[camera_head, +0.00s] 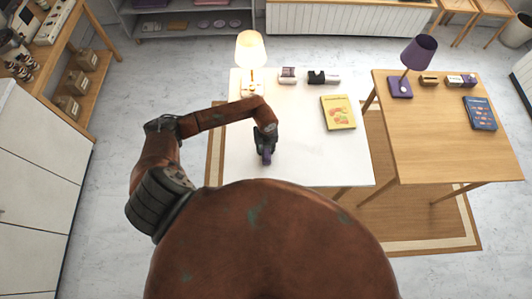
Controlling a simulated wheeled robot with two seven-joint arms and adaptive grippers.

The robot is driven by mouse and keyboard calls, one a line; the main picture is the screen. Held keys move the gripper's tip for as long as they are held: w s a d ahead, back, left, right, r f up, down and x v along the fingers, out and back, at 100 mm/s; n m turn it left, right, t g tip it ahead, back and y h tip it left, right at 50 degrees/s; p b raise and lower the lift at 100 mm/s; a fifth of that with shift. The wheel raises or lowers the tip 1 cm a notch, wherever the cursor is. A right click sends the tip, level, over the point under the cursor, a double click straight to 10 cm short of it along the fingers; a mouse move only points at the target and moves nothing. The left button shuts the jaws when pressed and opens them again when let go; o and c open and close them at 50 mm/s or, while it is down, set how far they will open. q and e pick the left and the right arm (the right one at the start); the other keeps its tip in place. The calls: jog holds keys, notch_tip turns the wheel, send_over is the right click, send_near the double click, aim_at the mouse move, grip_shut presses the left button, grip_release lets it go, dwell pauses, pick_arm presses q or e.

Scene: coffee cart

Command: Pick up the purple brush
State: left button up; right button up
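My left gripper (265,147) points down over the white table, near the middle of its left part. The purple brush (267,157) shows as a small dark purple piece right at its fingertips. The gripper hides most of it. The fingers are too small and dark to tell whether they are closed on the brush, and I cannot tell whether the brush touches the table. My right gripper is not in view.
The white table (300,165) is clear around the gripper. A lit lamp (250,50), small items and a yellow book (338,112) are farther back. A wooden table (440,140) on the right holds a purple lamp (418,52) and a blue book (480,113).

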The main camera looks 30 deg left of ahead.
pick_arm(q)
jog(key=c, duration=0.3)
jog(key=shift+c, duration=0.8)
grip_shut()
jog(key=shift+w+r, duration=0.1)
jog(key=shift+r, duration=0.55)
jog(key=s+d+r+b, duration=0.2)
jog(key=s+d+r, duration=0.2)
jog(key=s+r, duration=0.7)
jog(key=s, duration=0.2)
jog(key=shift+s+r, duration=0.3)
jog(key=shift+r, duration=0.05)
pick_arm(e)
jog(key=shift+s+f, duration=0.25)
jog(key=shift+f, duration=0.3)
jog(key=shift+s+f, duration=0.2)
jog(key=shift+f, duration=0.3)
